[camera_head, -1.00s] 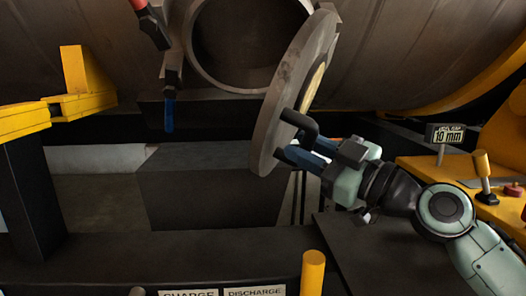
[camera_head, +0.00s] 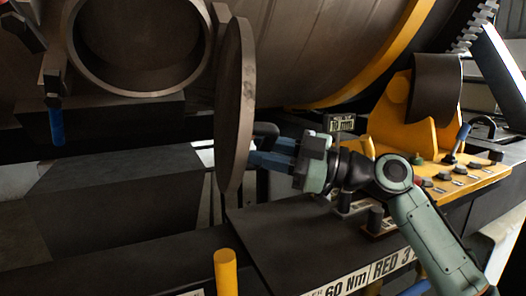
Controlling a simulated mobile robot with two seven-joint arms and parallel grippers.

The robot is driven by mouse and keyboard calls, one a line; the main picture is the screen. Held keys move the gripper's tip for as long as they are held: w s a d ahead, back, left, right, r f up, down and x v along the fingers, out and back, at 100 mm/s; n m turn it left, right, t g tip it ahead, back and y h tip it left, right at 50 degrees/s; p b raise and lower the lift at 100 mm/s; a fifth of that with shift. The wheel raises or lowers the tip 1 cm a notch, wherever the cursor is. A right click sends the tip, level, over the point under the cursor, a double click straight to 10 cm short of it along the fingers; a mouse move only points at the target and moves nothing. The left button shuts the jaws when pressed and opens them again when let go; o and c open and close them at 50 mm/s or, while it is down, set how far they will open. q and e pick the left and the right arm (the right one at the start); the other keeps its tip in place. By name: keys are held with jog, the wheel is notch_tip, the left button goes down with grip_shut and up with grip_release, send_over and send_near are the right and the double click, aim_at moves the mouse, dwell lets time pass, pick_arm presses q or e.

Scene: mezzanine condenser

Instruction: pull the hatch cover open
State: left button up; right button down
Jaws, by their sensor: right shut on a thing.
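The hatch cover (camera_head: 235,110) is a thick round grey-brown disc. It stands swung out from the round hatch opening (camera_head: 140,45) in the big drum and shows nearly edge-on. A dark handle (camera_head: 267,131) sticks out from its right face. My right gripper (camera_head: 262,158) has blue fingers and is shut on the handle; the fingertips are partly hidden near the disc. My left gripper is not in view.
A blue-handled clamp (camera_head: 56,122) hangs left of the opening. A yellow control panel (camera_head: 445,175) with several knobs lies to the right. A yellow post (camera_head: 226,272) rises at the front. A dark block (camera_head: 110,190) sits below the opening.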

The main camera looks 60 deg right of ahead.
jog(key=shift+s+d+r, duration=0.15)
jog(key=shift+d+r, duration=0.05)
jog(key=shift+r, duration=0.1)
jog(key=c, duration=1.1)
grip_release()
jog(key=shift+o, duration=0.6)
jog(key=shift+f, duration=0.1)
jog(key=v, duration=0.7)
jog(key=shift+f, duration=0.1)
